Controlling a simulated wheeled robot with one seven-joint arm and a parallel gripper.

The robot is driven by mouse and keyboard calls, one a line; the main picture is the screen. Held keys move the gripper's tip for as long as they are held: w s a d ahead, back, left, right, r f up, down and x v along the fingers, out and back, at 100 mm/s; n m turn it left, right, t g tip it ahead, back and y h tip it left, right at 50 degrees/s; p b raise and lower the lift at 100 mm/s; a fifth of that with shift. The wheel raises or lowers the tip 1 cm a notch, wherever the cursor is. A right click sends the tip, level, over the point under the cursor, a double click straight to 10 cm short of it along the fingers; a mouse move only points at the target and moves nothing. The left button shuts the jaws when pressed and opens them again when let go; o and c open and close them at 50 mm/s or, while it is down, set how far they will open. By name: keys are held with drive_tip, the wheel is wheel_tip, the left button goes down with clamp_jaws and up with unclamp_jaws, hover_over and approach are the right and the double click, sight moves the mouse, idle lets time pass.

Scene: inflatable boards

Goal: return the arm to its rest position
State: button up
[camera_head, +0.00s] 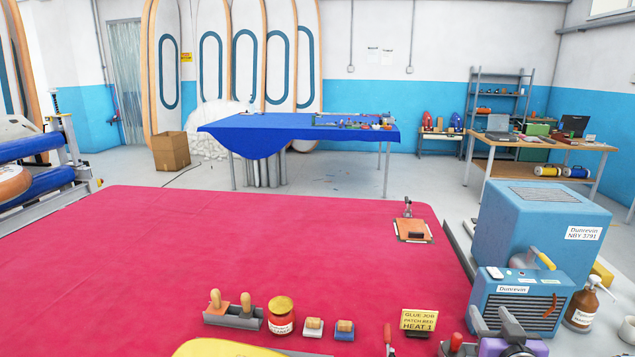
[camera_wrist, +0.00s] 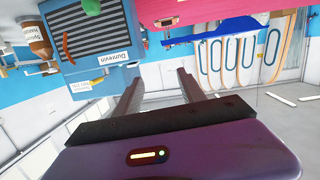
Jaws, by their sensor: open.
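My gripper (camera_wrist: 159,75) shows in the wrist view, where the room appears upside down. Its two dark fingers stand well apart with nothing between them. A purple housing with a small yellow light fills the bottom of that view. In the head view, a purple and grey part of my arm (camera_head: 508,338) shows low at the lower right, in front of the blue Dunrevin unit (camera_head: 527,305). The rest of my arm is out of view.
A red-covered table (camera_head: 250,250) spans the front. A large blue machine (camera_head: 540,225) and brown bottle (camera_head: 582,308) stand right.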

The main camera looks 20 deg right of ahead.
drive_tip(key=s+a+f+t, duration=0.1)
drive_tip(key=s+a, duration=0.2)
drive_tip(key=a, duration=0.4)
drive_tip(key=s+a+f+t, duration=0.1)
drive_tip(key=s+a, duration=0.3)
drive_tip(key=a, duration=0.4)
drive_tip(key=s+a+f+n+y, duration=0.1)
drive_tip(key=s+a+n+y, duration=0.5)
drive_tip(key=s+a, duration=1.5)
drive_tip(key=s+y, duration=0.2)
drive_tip(key=y, duration=0.1)
drive_tip(key=shift+s+b, duration=0.2)
drive_tip(key=shift+b, duration=0.15)
